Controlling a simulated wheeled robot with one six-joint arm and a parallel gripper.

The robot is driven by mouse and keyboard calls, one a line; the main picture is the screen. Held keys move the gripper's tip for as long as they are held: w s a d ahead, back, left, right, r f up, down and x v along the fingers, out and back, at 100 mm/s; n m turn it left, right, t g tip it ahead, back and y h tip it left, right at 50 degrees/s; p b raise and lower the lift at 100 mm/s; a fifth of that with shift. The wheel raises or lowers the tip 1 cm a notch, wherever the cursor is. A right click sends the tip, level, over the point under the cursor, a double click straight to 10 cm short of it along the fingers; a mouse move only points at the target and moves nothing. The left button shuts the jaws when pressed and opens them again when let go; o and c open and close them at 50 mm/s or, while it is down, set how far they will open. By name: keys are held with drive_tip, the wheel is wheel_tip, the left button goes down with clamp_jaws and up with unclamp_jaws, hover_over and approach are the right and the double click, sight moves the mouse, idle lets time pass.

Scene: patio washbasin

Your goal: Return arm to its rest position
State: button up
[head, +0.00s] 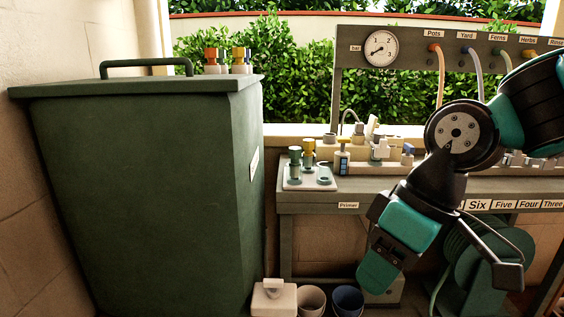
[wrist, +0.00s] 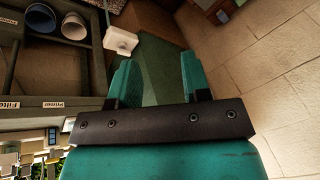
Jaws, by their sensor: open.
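My gripper (head: 378,274) hangs at the lower right of the head view, in front of the grey bench (head: 300,197), with its teal end pointing down and left. In the wrist view my gripper (wrist: 157,66) shows two teal fingers standing apart with an empty gap between them. Nothing is held. The fingers' far side is hidden in the head view. My arm reaches in from the right edge and bends down at a dark joint.
A large green lidded bin (head: 150,180) fills the left. A white block (head: 273,298), a beige cup (head: 310,300) and a blue cup (head: 347,300) are low in the middle. A gauge (head: 381,49) and several hoses are on the rack behind. A hose reel (head: 482,262) is behind my arm.

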drive_tip(key=s+d+f+m, duration=0.1)
drive_tip(key=s+d+m, duration=0.15)
drive_tip(key=s, duration=0.65)
wheel_tip(320, 180, up, 19)
drive_tip(key=p, duration=1.9)
drive_tip(key=shift+w, duration=0.1)
